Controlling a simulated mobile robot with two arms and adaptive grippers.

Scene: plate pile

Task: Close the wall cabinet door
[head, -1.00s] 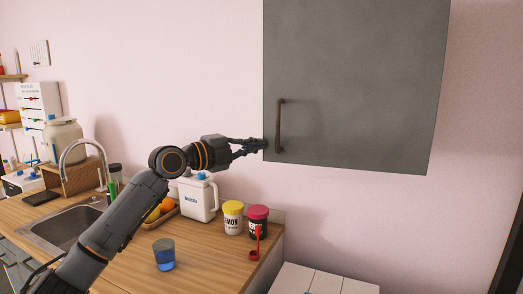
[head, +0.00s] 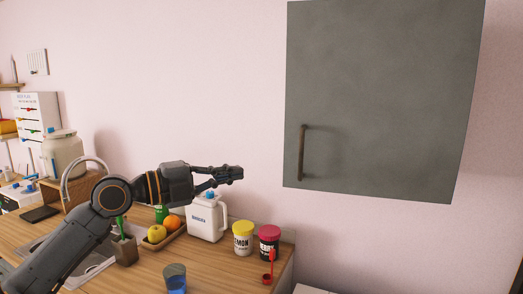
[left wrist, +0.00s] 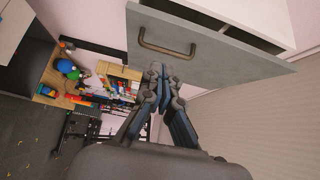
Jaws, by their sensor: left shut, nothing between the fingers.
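The wall cabinet door (head: 385,90) is a grey panel on the pink wall at the right of the head view. Its brown bar handle (head: 302,152) is near the lower left corner. In the left wrist view the door (left wrist: 220,60) and its handle (left wrist: 165,45) are ahead of the fingers. A dark gap shows there between the door and the white cabinet body (left wrist: 255,18), so the door stands ajar. My left gripper (head: 238,173) is shut and empty, left of the door and apart from it; its fingers also show in the left wrist view (left wrist: 158,72).
Below is a wooden counter (head: 210,270) with a white jug (head: 207,222), yellow-lidded jar (head: 243,240), red-lidded jar (head: 269,243), fruit tray (head: 172,240) and blue glass (head: 175,280). A sink and tap (head: 66,180) are at left. The wall between gripper and door is clear.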

